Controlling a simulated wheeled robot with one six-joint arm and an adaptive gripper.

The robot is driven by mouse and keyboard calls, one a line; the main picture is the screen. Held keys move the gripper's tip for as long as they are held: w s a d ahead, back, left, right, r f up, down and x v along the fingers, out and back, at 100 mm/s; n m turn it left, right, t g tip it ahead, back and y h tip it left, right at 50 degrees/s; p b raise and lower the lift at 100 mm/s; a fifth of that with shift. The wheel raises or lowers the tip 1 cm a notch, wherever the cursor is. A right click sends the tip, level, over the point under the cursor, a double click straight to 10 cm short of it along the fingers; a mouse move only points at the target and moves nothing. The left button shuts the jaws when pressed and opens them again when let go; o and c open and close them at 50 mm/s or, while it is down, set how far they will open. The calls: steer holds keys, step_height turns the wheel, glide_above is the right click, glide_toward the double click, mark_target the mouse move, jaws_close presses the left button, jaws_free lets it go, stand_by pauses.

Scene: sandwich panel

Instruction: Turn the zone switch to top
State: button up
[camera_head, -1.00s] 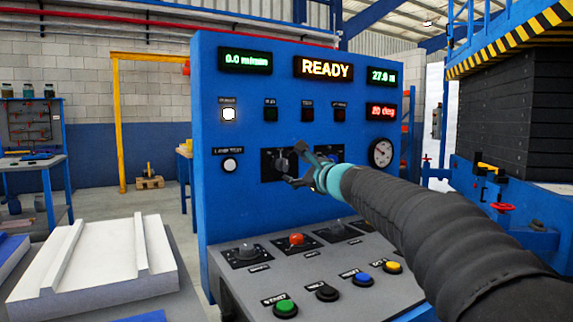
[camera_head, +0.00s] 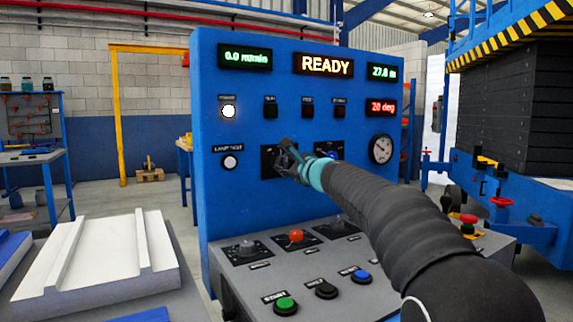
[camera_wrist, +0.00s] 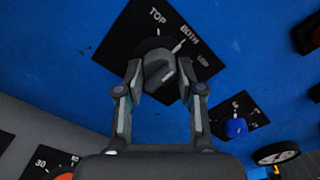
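The zone switch (camera_wrist: 159,68) is a dark grey rotary knob on a black plate on the blue panel. In the wrist view its plate reads TOP, BOTH and a third label too small to read. The white mark by the knob points toward BOTH. My gripper (camera_wrist: 159,82) is open, with one finger on each side of the knob; I cannot tell whether either finger touches it. In the head view my gripper (camera_head: 287,160) is at the panel and covers most of the knob and part of its plate (camera_head: 267,160).
A blue knob (camera_wrist: 236,127) is close by to the right of the switch. The lamp test button (camera_head: 229,162) is to its left and a round gauge (camera_head: 381,150) to its right. A sloped grey console (camera_head: 345,262) with knobs and buttons juts out below.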

steer(key=shift+c, duration=1.4)
steer(key=shift+n+b, duration=0.3)
steer(key=shift+b, duration=0.05)
steer(key=shift+f+n+b, duration=0.2)
steer(key=shift+n+b, duration=0.6)
steer(key=shift+b, duration=0.1)
steer(key=n+b, duration=0.2)
steer(key=shift+n, duration=0.3)
steer(key=shift+r+n+b, duration=0.2)
steer(key=shift+n+b, duration=1.1)
steer(key=shift+n, duration=0.7)
steer(key=o, duration=1.1)
steer(key=shift+o, duration=0.2)
